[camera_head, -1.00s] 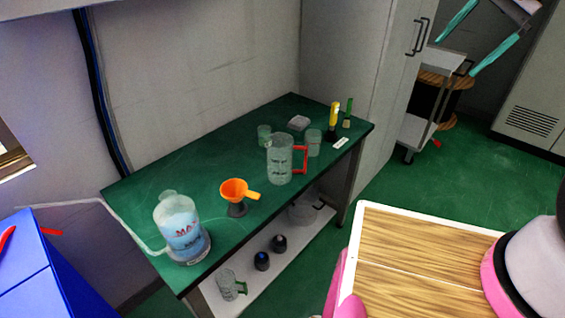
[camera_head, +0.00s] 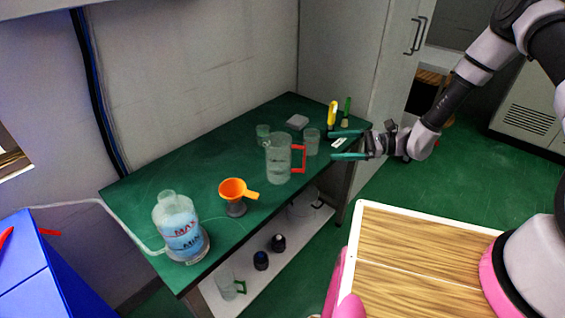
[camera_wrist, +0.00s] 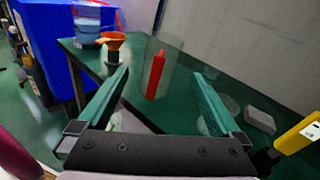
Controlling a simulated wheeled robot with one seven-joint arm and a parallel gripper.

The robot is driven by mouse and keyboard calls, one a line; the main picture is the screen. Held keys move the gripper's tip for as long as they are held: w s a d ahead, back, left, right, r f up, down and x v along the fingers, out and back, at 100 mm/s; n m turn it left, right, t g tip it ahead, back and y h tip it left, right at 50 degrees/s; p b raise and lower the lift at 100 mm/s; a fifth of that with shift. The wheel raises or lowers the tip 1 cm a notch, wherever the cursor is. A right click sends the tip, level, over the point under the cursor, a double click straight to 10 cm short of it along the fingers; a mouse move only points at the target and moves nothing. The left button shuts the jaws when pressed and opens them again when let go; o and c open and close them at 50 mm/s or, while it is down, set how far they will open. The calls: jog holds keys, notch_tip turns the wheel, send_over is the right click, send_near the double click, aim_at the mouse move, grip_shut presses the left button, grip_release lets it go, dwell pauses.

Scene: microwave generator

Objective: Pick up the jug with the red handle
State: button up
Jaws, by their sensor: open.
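The clear jug with the red handle (camera_head: 279,160) stands upright on the green tabletop (camera_head: 150,190). Its red handle (camera_head: 301,157) faces right, toward my gripper. My gripper (camera_head: 338,145) is open and empty, its two teal fingers pointing left at the table's right edge, a short way right of the handle. In the wrist view the red handle (camera_wrist: 155,76) shows between the fingers, with the clear jug body (camera_wrist: 163,52) behind it. The fingers do not appear to touch the jug.
A clear beaker (camera_head: 311,143) stands just right of the jug, near my fingers. A yellow-handled tool (camera_head: 332,112) stands at the back right. An orange funnel (camera_head: 236,188) and a marked container (camera_head: 179,232) stand to the left. A lower shelf (camera_head: 262,280) holds another jug.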

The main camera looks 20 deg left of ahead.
aim_at(286, 160)
notch_tip(286, 160, down, 6)
jog(key=s+a+m+t+y, duration=0.1)
jog(key=s+a+m+t, duration=0.1)
jog(key=m, duration=0.1)
jog(key=a, duration=1)
jog(key=shift+s+a+f, duration=0.2)
jog(key=shift+s+a, duration=0.2)
grip_shut()
